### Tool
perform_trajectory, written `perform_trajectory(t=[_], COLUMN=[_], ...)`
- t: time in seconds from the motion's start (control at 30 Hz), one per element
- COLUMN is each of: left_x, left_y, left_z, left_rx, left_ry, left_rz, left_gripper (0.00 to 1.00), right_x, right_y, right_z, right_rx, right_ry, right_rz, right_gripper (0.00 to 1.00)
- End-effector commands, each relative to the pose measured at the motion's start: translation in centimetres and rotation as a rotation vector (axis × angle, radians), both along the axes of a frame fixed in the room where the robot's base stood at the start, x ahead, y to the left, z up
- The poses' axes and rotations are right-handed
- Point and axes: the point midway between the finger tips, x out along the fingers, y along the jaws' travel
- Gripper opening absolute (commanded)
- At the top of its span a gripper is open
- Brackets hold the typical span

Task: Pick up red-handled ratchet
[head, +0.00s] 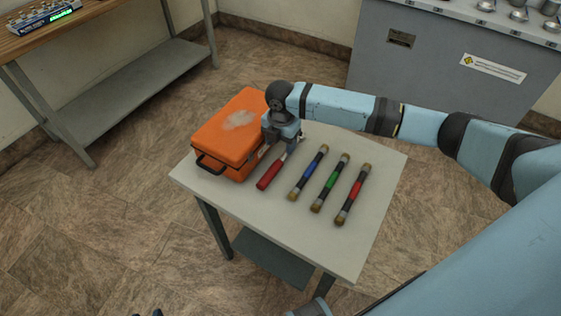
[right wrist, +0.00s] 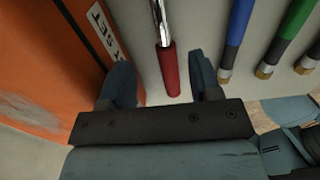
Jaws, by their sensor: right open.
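The ratchet has a red handle (head: 270,174) and lies on the small table beside an orange case. In the right wrist view its red handle (right wrist: 169,72) and shiny metal shaft (right wrist: 160,22) show. My right gripper (right wrist: 162,70) is open, with one finger on each side of the handle and gaps between. In the head view, my right gripper (head: 287,144) is over the ratchet's upper part and hides its head end. Small dark tips at the bottom edge of the head view may be my left gripper; too little shows to tell its state.
The orange case (head: 228,134) stands close on the left of the ratchet. Blue (head: 309,170), green (head: 331,181) and red (head: 353,193) banded rods lie to its right. The table's (head: 300,230) front part is clear. A grey cabinet (head: 420,70) stands behind.

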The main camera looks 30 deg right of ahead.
Motion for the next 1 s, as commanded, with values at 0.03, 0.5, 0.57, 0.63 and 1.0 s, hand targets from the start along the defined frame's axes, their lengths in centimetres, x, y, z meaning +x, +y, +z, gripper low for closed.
perform_trajectory(t=[0.03, 0.5, 0.57, 0.63, 1.0], left_x=[0.0, 0.0, 0.0, 0.1, 0.0], left_y=[0.0, -0.4, -0.4, -0.4, -0.2], left_z=[-0.1, -0.5, -0.5, -0.5, -0.4], left_rx=[-0.001, -0.008, -0.008, -0.008, 0.0], left_ry=[0.0, 0.0, -0.001, -0.001, -0.002], left_rz=[-0.001, 0.004, 0.005, 0.005, -0.002], left_gripper=[0.43, 0.43, 0.43, 0.43, 0.43], right_x=[0.0, -0.9, -0.9, -0.9, -0.9], right_y=[0.0, 0.5, 0.5, 0.5, 0.5], right_z=[-0.5, -5.3, -5.8, -6.0, -6.0], right_rx=[0.0, 0.0, -0.001, 0.0, 0.0], right_ry=[0.0, 0.0, -0.001, -0.002, -0.002], right_rz=[0.0, -0.001, -0.001, 0.0, 0.0], right_gripper=[0.58, 0.58, 0.58, 0.58, 0.09])
